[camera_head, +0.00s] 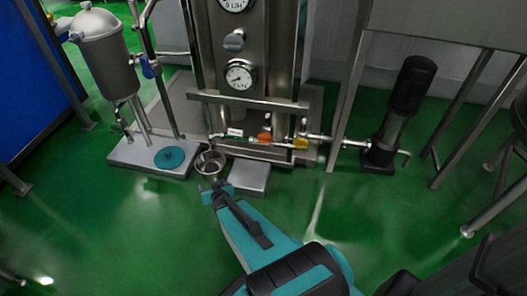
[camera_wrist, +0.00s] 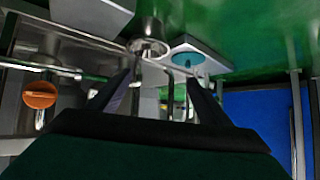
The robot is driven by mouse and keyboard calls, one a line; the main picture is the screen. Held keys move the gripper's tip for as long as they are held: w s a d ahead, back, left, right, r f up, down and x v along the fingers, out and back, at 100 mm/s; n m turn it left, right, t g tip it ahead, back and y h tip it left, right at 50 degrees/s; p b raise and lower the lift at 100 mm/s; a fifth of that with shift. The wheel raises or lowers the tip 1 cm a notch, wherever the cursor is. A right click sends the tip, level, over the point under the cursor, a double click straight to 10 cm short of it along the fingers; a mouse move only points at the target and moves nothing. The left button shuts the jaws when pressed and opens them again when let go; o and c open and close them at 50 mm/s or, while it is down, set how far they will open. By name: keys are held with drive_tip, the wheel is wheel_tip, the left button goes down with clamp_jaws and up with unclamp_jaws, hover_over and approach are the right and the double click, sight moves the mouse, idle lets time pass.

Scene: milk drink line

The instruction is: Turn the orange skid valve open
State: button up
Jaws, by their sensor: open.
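The orange valve handle (camera_head: 264,137) sits on the low pipe line at the foot of the steel skid. In the wrist view the orange handle (camera_wrist: 39,94) is at the far left, a rounded knob on a steel fitting, outside the jaws. My gripper (camera_wrist: 163,76) is open, with its two dark fingers apart and nothing held between them. In the head view my arm reaches up from the bottom, and the gripper (camera_head: 210,186) is left of and nearer than the orange handle, apart from it. The fingertips are small there.
A yellow valve (camera_head: 300,143) is just right of the orange one. A round steel cup (camera_head: 210,162) is beyond my gripper, and a low steel box (camera_head: 250,178) is right of it. A plinth (camera_head: 130,157) with a teal disc (camera_head: 170,157) is left. Green floor is open in front.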

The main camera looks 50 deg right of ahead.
drive_tip(key=d+m+t+h+b, duration=0.25)
drive_tip(key=d+h+b, duration=0.4)
drive_tip(key=d, duration=0.55)
drive_tip(key=m+g+h+b, duration=0.3)
drive_tip(key=m+h+b, duration=0.1)
drive_tip(key=h+b, duration=0.15)
approach(264, 142)
drive_tip(key=shift+y, duration=0.3)
drive_tip(key=b+v, duration=0.1)
drive_tip(key=v, duration=0.3)
drive_tip(key=shift+s+a+r, duration=0.15)
drive_tip(key=shift+s+a, duration=0.1)
drive_tip(key=shift+a, duration=0.05)
drive_tip(key=shift+b+x, duration=1.85)
drive_tip(key=shift+x, duration=5)
drive_tip(key=c, duration=0.9)
